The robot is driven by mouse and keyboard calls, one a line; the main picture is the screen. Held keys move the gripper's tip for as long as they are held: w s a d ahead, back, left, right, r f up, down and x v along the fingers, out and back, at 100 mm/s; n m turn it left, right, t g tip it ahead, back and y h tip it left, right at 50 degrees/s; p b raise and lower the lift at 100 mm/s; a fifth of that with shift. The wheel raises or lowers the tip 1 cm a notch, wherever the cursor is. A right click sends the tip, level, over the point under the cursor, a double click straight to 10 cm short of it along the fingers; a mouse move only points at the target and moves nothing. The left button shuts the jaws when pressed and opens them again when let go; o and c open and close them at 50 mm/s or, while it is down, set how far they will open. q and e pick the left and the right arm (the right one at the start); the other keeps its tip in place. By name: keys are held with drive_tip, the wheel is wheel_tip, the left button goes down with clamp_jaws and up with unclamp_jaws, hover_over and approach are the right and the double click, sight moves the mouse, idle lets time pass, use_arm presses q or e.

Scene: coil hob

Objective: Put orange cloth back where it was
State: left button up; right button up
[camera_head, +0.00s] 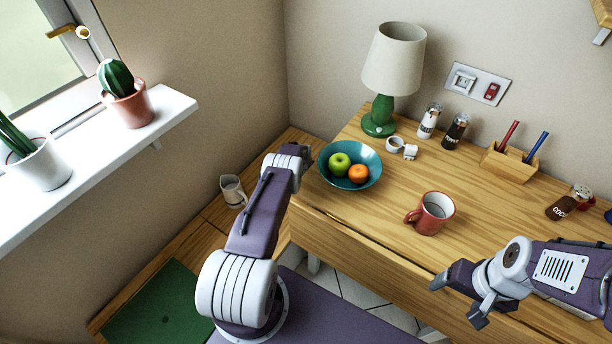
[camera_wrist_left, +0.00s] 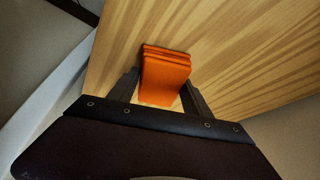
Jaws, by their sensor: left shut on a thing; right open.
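The folded orange cloth (camera_wrist_left: 166,78) is between the two dark fingers of my left gripper (camera_wrist_left: 164,90) in the left wrist view, and the gripper is shut on it. A light wooden surface lies behind the cloth; I cannot tell whether the cloth touches it. In the head view the cloth and my left gripper are hidden, with my left arm reaching down beyond the wooden table's left end. My right gripper (camera_head: 458,301) is open and empty at the table's front edge, at the lower right.
The wooden table (camera_head: 330,222) bears a teal bowl (camera_head: 327,179) of fruit, a red mug (camera_head: 432,213), a green lamp (camera_head: 380,120), shakers and a pen holder (camera_head: 510,162). A white jug (camera_head: 232,190) stands on a lower wooden surface near a green mat (camera_head: 160,310). Potted cacti stand on the windowsill (camera_head: 80,176).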

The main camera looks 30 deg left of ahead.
use_arm(q)
drive_tip(key=shift+f, duration=0.25)
drive_tip(key=o, duration=1.3)
drive_tip(key=p+v, duration=0.4)
drive_tip(key=shift+w+a+r, duration=0.1)
drive_tip(key=shift+w+a, duration=0.05)
drive_tip(key=shift+w, duration=0.1)
drive_tip(key=p+v, duration=0.2)
drive_tip(key=v, duration=0.3)
drive_tip(key=shift+s+r, duration=0.3)
drive_tip(key=shift+r, duration=0.05)
